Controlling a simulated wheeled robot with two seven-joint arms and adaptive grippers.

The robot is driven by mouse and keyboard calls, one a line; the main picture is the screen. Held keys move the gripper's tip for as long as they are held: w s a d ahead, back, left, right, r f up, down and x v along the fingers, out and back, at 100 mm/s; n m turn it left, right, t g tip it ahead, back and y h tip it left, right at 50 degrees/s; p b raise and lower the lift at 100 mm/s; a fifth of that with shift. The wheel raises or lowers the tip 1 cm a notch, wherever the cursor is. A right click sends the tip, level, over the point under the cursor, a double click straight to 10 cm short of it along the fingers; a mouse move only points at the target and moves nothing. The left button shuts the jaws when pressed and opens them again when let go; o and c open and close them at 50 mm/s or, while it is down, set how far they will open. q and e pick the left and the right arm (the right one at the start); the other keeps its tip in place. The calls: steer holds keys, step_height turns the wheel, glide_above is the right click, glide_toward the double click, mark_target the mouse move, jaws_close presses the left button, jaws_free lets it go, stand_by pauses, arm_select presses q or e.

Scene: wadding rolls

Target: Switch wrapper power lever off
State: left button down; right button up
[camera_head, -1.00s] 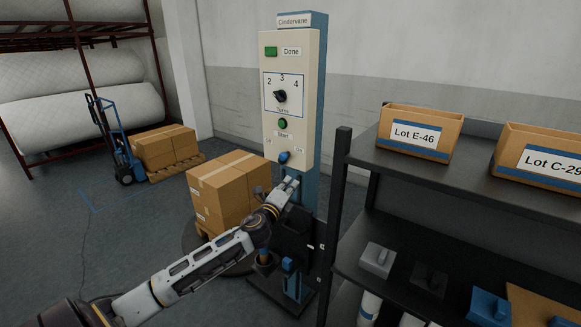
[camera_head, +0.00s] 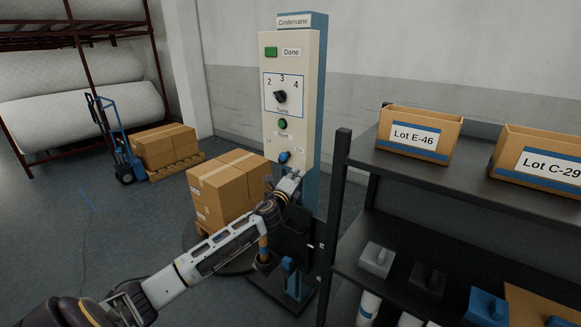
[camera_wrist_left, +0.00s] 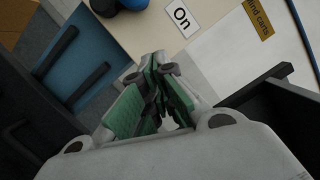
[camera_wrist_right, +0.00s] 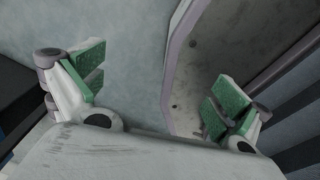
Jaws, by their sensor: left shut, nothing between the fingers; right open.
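The wrapper's cream control panel (camera_head: 303,100) stands upright, with a blue power lever (camera_head: 284,157) near its bottom between small "Off" and "On" labels. My left gripper (camera_head: 290,177) is shut and empty, just below and to the right of the lever. In the left wrist view its fingertips (camera_wrist_left: 160,100) are together in front of the panel's lower part. The "On" label (camera_wrist_left: 181,18) lies above them, and the blue lever knob (camera_wrist_left: 125,4) shows partly at the top edge, apart from the fingers. My right gripper (camera_wrist_right: 160,90) is open and empty in the right wrist view; it is not in the head view.
A dark shelf (camera_head: 480,185) with bins (camera_head: 420,130) stands close on the right. Stacked boxes (camera_head: 228,185) stand left of the wrapper column. A blue hand truck (camera_head: 118,140) and a rack of rolls are farther left. Floor at left is open.

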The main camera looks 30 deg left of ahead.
mark_target(283, 158)
arm_select(q)
steer(key=shift+w+a+r, duration=0.1)
steer(key=shift+w+r, duration=0.05)
steer(key=shift+w, duration=0.5)
steer(key=a, duration=0.1)
steer(key=a+r+p, duration=0.1)
steer(key=a, duration=0.1)
steer(key=shift+w+r, duration=0.1)
steer(key=shift+w, duration=0.1)
steer(key=shift+a+r, duration=0.1)
steer(key=shift+a, duration=0.2)
arm_select(e)
steer(key=shift+a+r, duration=0.6)
steer(key=shift+a, duration=0.2)
arm_select(q)
steer(key=shift+a+r+n+p, duration=0.1)
steer(key=shift+r+n+p, duration=0.2)
steer(key=shift+p, duration=0.2)
arm_select(e)
steer(key=shift+s+r, duration=0.4)
steer(key=shift+a+r, duration=0.1)
arm_select(q)
steer(key=shift+a+r+n+p, duration=0.1)
steer(key=shift+r+n+p, duration=0.05)
steer(key=shift+n+p, duration=0.25)
arm_select(e)
steer(key=shift+s+a+r, duration=0.25)
steer(key=shift+a+r, duration=0.15)
steer(key=shift+a, duration=0.25)
